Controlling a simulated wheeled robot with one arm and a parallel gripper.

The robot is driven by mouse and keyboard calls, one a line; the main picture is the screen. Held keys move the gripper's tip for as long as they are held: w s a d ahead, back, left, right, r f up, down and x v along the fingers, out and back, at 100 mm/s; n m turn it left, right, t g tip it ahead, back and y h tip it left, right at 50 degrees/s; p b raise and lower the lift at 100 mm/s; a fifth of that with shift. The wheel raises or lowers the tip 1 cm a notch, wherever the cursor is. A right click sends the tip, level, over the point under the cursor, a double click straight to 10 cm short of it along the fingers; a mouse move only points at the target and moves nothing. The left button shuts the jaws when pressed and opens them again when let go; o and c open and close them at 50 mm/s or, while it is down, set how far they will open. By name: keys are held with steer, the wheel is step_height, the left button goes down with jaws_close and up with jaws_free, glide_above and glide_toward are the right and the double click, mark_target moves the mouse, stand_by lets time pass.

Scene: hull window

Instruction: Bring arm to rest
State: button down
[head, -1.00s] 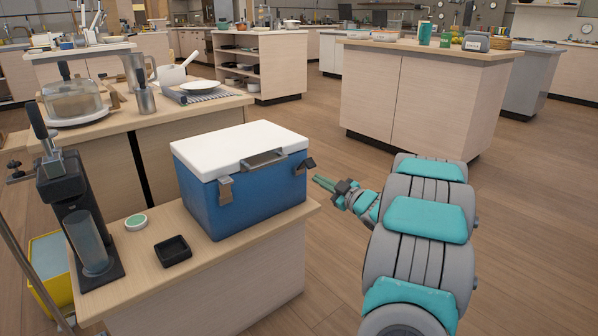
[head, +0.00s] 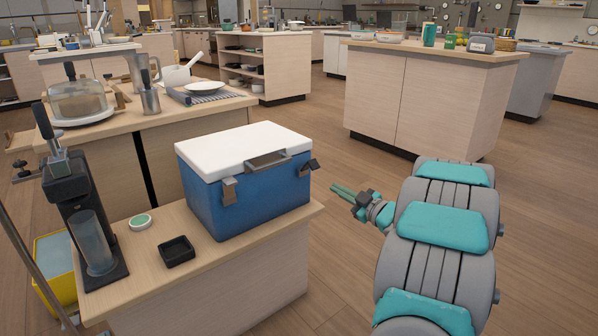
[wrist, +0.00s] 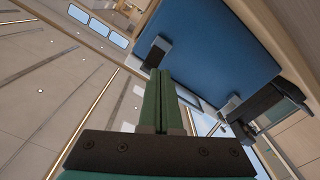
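My gripper (head: 343,191) is at the right of the blue cooler in the head view, clear of it, over open floor. In the wrist view its two green fingers (wrist: 158,100) lie side by side with no clear gap, and nothing shows between them. My arm bends up from the lower right of the head view. The blue cooler (head: 250,195) with a closed white lid stands on a wooden counter (head: 240,268). Its blue side also shows in the wrist view (wrist: 215,45), tilted.
A black dish (head: 175,252), a small green-topped round container (head: 140,222) and a black press (head: 85,225) stand left of the cooler. A pale island counter (head: 420,100) stands behind my arm. The wooden floor between is free.

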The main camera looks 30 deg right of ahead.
steer(key=s+a+r+m+g+h+p, duration=0.1)
steer(key=a+r+m+g+h+p, duration=0.1)
steer(key=a+m+g+h, duration=0.5)
steer(key=s+a+f+g+y+p, duration=0.1)
steer(key=s+a+g, duration=0.5)
steer(key=s+a, duration=1)
steer(key=s+a+f+g+y+p, duration=0.1)
steer(key=s+a+g+y, duration=0.3)
steer(key=s+a, duration=1.2)
steer(key=s+f+g, duration=0.1)
steer(key=s+g, duration=0.1)
steer(key=shift+a+g, duration=0.25)
steer(key=shift+g, duration=0.15)
